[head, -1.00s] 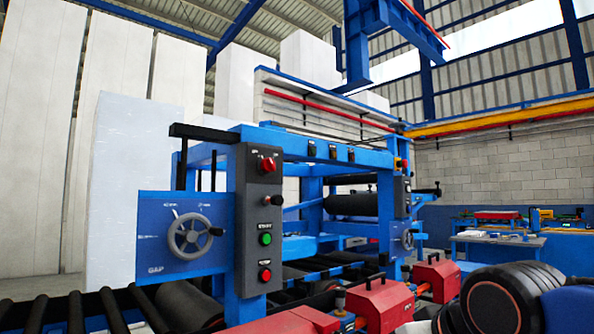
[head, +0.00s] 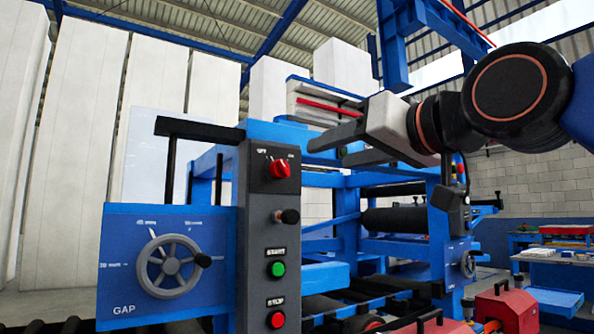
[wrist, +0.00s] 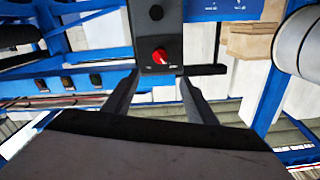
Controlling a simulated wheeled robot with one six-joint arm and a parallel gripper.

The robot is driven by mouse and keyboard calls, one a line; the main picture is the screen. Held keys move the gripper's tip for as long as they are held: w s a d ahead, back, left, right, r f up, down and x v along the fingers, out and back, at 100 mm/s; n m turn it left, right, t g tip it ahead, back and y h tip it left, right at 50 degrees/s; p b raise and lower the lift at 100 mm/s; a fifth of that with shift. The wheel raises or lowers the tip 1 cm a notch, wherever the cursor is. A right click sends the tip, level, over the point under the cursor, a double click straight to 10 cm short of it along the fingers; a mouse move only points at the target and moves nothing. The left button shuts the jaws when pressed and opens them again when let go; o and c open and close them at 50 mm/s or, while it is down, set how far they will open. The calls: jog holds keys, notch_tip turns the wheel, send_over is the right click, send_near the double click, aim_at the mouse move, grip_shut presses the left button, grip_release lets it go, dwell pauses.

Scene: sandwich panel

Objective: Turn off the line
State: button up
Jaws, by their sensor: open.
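A grey control panel (head: 255,235) stands upright on the blue machine. Near its top is a red rotary switch (head: 280,169) between OFF and ON labels; its exact setting is hard to read. Below are a black knob (head: 287,216), a green START button (head: 276,269) and a red STOP button (head: 277,319). My gripper (head: 333,149) is open and empty, to the right of the panel at about the red switch's height. In the wrist view the red switch (wrist: 160,56) shows between and beyond my open fingers (wrist: 158,78), apart from them.
A blue GAP plate with a grey handwheel (head: 170,265) is left of the panel. A black bar (head: 200,130) juts out at the panel's top left. Blue frame beams and rollers (head: 395,219) lie behind my gripper. Red housings (head: 505,308) are at the lower right.

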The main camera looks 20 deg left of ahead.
aim_at(285, 168)
jog(key=x, duration=1.7)
jog(key=shift+f, duration=0.1)
